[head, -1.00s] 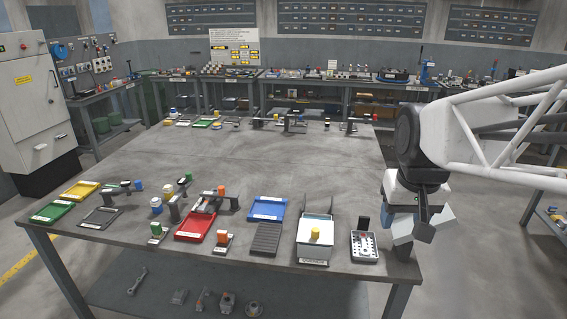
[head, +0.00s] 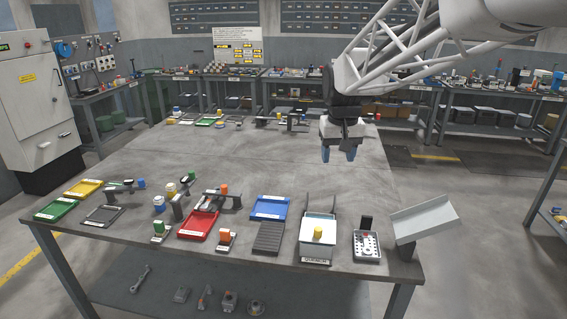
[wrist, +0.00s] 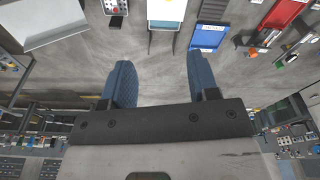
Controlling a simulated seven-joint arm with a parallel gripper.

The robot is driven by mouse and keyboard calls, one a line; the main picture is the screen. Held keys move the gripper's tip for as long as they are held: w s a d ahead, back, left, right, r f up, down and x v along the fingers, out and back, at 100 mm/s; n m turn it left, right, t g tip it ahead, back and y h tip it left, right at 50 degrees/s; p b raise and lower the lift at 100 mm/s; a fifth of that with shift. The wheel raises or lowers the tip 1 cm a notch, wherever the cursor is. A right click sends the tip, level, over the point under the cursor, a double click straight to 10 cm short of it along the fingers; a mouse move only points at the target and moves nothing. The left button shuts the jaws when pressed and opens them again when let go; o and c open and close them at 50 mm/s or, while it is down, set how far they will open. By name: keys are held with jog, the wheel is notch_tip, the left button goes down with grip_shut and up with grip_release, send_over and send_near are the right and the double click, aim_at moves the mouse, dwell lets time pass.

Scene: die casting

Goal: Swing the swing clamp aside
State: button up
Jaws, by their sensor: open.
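My gripper (head: 339,155) is open and empty, pointing down above the right middle of the table. Its two blue fingers also show apart in the wrist view (wrist: 162,78), with nothing between them. Several clamp-like fixtures with dark arms stand at the left front of the table. One with an orange knob (head: 224,188) reaches over the far end of the red tray (head: 197,226). Another has a blue-tipped arm (head: 127,183), and one has a green knob (head: 184,181). I cannot tell which is the swing clamp. My gripper is well apart from all of them.
A blue tray (head: 270,207), a ribbed dark block (head: 269,238), a white-topped box (head: 314,253) with a yellow knob and a perforated block (head: 366,245) line the front edge. A tilted grey tray (head: 425,220) stands at the right corner. The table's middle is clear.

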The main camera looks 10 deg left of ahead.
jog(key=w+a+f+n, duration=0.1)
jog(key=w+a+f, duration=0.2)
jog(key=w+a, duration=0.65)
jog(key=n+g, duration=0.1)
jog(key=n, duration=0.2)
send_over(224, 186)
jog(key=f, duration=2)
jog(key=shift+d+f, duration=0.15)
jog(key=shift+d, duration=0.15)
jog(key=shift+w+a+f, duration=0.1)
jog(key=shift+a+f, duration=0.2)
jog(key=shift+a, duration=0.1)
jog(key=shift+f, duration=0.1)
jog(key=shift+f, duration=3.75)
grip_shut()
